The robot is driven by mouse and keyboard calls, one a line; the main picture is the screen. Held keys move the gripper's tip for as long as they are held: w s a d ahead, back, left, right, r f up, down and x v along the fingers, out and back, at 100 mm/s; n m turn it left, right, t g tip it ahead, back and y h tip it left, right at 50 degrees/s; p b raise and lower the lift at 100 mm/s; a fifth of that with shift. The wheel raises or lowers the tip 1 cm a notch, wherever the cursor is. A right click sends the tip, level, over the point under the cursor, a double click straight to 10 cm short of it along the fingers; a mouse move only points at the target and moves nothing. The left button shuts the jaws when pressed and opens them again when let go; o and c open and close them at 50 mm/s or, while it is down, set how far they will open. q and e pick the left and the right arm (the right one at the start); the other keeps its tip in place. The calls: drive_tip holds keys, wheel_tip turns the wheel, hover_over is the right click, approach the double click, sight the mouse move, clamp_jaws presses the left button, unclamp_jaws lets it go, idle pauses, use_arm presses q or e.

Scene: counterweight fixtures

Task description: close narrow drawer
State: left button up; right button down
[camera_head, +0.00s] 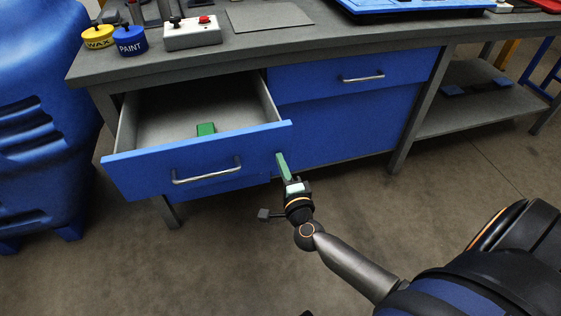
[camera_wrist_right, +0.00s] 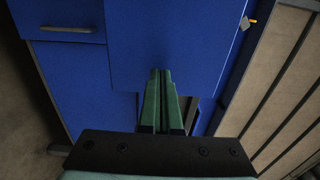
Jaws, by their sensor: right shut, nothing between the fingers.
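The narrow drawer is pulled out at the left under the workbench in the head view. Its blue front (camera_head: 220,158) has a silver bar handle (camera_head: 207,177), and its grey inside shows. A small green block (camera_head: 206,129) lies in it. My right gripper (camera_head: 280,158) has green fingers, shut and empty, in front of the right end of the drawer front, to the right of the handle. In the right wrist view the shut fingers (camera_wrist_right: 160,75) point at a blue panel (camera_wrist_right: 175,40). I cannot tell whether they touch it. My left gripper is not in view.
A closed blue drawer (camera_head: 350,75) is to the right of the open one. Wax (camera_head: 97,38) and paint (camera_head: 130,42) pots and a switch box (camera_head: 192,34) stand on the workbench (camera_head: 250,43). A blue bin (camera_head: 35,110) stands at left. The floor in front is clear.

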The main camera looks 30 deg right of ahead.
drive_tip(key=shift+w+d, duration=0.15)
drive_tip(key=shift+w, duration=0.25)
drive_tip(key=shift+w, duration=0.1)
